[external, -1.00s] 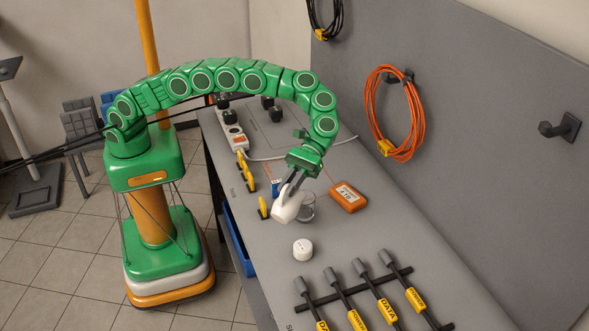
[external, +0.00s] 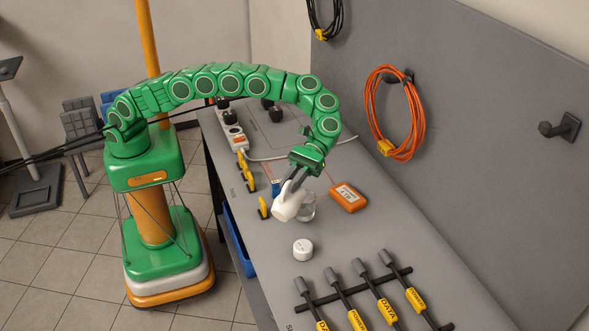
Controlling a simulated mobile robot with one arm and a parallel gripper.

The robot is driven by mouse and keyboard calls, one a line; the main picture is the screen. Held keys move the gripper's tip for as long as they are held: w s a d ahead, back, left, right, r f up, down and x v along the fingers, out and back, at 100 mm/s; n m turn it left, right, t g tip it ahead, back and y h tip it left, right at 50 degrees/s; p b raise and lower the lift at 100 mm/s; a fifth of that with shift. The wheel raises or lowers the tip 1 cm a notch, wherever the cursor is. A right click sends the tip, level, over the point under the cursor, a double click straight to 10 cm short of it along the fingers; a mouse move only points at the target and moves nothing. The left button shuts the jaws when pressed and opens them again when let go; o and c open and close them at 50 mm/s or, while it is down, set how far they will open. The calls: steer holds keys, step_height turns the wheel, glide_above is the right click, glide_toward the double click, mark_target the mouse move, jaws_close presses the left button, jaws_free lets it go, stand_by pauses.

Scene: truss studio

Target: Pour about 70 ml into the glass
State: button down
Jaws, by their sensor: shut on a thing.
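My gripper (external: 291,184) is shut on a white jug (external: 286,204) and holds it above the bench, tilted. The clear glass (external: 308,208) stands on the bench just right of the jug, partly hidden behind it. The jug overlaps the glass's left side in this view; I cannot tell whether they touch. I cannot make out any liquid stream or the level in the glass.
An orange device (external: 348,197) lies right of the glass. A small white round container (external: 303,250) stands in front. Several cables with yellow tags lie on a dark rack (external: 325,294) at the near end. A power strip (external: 233,131) and yellow clips line the bench's left edge.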

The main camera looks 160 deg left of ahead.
mark_target(283, 198)
steer(key=shift+s+a, duration=0.2)
steer(key=shift+a, duration=0.1)
steer(key=shift+w+d+r, duration=0.1)
steer(key=shift+w+d, duration=0.15)
steer(key=shift+d, duration=0.2)
steer(key=shift+w+d+f+g+y, duration=0.4)
steer(key=shift+d+f+y, duration=0.1)
steer(key=shift+y, duration=0.2)
steer(key=shift+d+f, duration=0.1)
steer(key=shift+w+d+f+g+y, duration=0.4)
steer(key=shift+d+f+g+y, duration=0.15)
steer(key=shift+y, duration=0.35)
steer(key=shift+w+d+f+g+y+b, duration=0.2)
steer(key=shift+w+d+f+g+y, duration=0.1)
steer(key=shift+f+g+y, duration=0.25)
steer(key=shift+w+d+f+g+y+b, duration=0.2)
steer(key=shift+d+f+g+y, duration=0.15)
steer(key=shift+y, duration=0.3)
